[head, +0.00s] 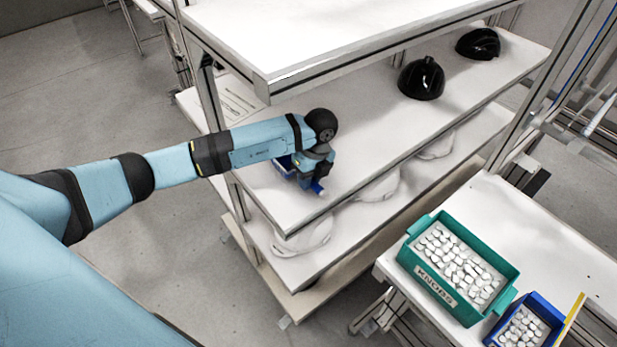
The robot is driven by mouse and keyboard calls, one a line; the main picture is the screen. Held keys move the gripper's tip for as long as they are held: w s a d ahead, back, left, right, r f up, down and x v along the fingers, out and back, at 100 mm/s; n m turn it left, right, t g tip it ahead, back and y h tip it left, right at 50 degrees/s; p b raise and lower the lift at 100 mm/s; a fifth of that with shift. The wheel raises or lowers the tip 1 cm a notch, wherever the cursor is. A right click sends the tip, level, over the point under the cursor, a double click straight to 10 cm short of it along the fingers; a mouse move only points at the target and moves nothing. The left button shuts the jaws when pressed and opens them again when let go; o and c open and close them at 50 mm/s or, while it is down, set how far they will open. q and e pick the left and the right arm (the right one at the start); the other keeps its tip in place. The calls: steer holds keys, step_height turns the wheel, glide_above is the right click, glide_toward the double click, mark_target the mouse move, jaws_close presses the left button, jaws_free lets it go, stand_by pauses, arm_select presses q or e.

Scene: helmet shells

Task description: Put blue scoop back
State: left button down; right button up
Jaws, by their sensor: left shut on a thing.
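My left gripper (318,184) is at the near left end of the middle shelf (350,130), pointing down. It is shut on the blue scoop (284,166), whose dark blue part shows to the left of the gripper, low over or on the shelf. The gripper and wrist hide much of the scoop, and I cannot tell whether it touches the shelf. My right gripper is not in view.
Two black helmet shells (421,79) (478,43) stand farther along that shelf. White shells (303,237) lie on the shelf below. A teal bin labelled KNOBS (432,287) and a blue bin (552,315), both holding white pieces, stand on the right table (505,215). The shelf middle is clear.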

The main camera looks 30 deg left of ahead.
arm_select(q)
steer(key=shift+f, duration=0.15)
steer(key=c, duration=1.1)
jaws_free()
steer(key=shift+o, duration=0.2)
step_height(320, 180, up, 8)
steer(key=w+b, duration=0.1)
steer(key=b, duration=0.1)
steer(key=shift+w+d, duration=0.2)
steer(key=shift+d, duration=0.1)
steer(key=shift+f, duration=0.15)
